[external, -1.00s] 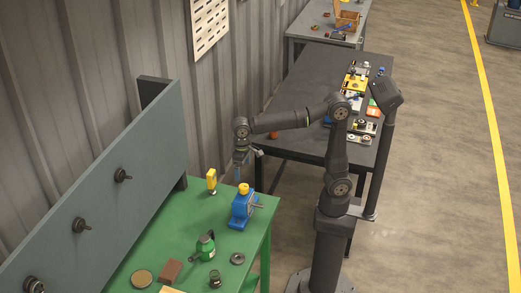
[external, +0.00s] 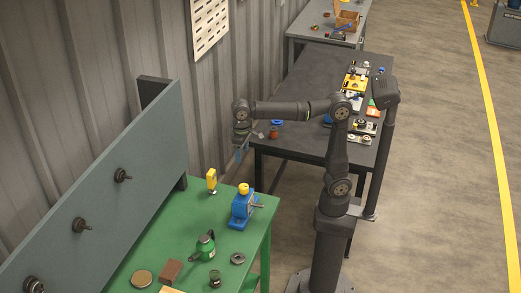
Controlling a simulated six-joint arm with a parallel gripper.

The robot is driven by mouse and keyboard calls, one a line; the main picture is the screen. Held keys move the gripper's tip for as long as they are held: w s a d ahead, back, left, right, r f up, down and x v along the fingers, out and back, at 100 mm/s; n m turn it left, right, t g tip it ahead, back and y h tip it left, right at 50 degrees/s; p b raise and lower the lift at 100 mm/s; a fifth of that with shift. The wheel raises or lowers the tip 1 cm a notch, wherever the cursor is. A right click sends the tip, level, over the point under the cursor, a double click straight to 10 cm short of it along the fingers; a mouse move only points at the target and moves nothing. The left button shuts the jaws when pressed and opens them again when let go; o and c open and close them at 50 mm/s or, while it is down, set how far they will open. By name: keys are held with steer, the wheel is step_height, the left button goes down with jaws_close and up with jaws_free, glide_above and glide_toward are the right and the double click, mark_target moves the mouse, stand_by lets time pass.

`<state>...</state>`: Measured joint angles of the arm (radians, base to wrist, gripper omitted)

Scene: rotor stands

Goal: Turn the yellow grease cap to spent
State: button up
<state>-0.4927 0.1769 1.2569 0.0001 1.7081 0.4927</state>
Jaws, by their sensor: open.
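A yellow cap (external: 243,188) sits on top of a blue housing (external: 242,210) near the back right corner of the green bench. The housing has a grey shaft sticking out to the right. My gripper (external: 239,158) is in the air above and slightly behind the yellow cap, clear of it, open with nothing seen in it. The fingers are small here. Any mark on the cap showing its setting is too small to read.
A yellow upright piece (external: 211,180) stands left of the housing. A green pump-like unit (external: 205,246), a grey ring (external: 238,259) and a brown block (external: 171,271) lie nearer on the green bench (external: 150,245). A grey panel (external: 110,190) with black knobs stands along its left side.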

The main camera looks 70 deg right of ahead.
steer(key=d+f+n+g+y, duration=0.2)
steer(key=d+f+n+g, duration=0.15)
steer(key=f+n, duration=0.4)
steer(key=n+g+y, duration=0.4)
steer(key=n+y, duration=0.5)
glide_toward(243, 192)
steer(key=s+d, duration=0.3)
steer(key=d, duration=0.1)
steer(key=w+d+f+n+t+y, duration=0.2)
steer(key=d+f+n+t+y, duration=0.2)
steer(key=d+y, duration=0.25)
steer(key=shift+g, duration=0.25)
steer(key=x, duration=1.8)
steer(key=shift+r, duration=0.1)
steer(key=c, duration=1)
steer(key=shift+m+t, duration=0.35)
steer(key=shift+t, duration=0.25)
